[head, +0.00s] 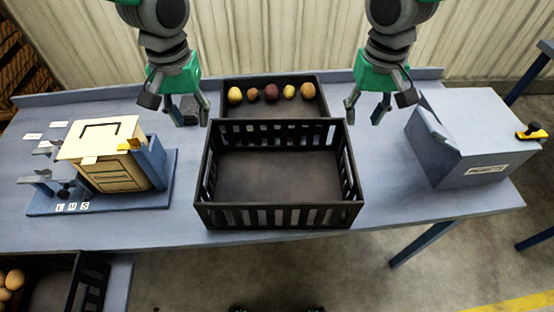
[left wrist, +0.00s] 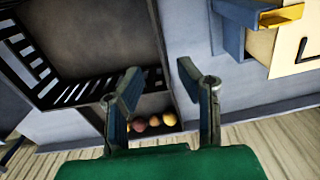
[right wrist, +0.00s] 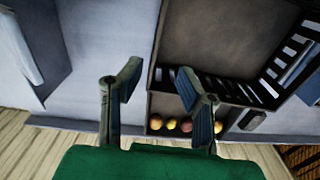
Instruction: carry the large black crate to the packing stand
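The large black crate (head: 280,217) stands upright on the blue-grey table, near its front edge in the middle. It has slatted sides and is empty. My left gripper (head: 187,112) is open and empty above the table, behind and left of the crate. It also shows open in the left wrist view (left wrist: 165,85). My right gripper (head: 378,112) is open and empty, behind and right of the crate, and shows open in the right wrist view (right wrist: 155,85). Neither gripper touches the crate. I cannot identify the packing stand for certain.
A cream and blue box device (head: 112,160) stands left on the table. A blue-grey box (head: 474,140) stands right. Another black crate (head: 92,285) with potatoes is at the lower left.

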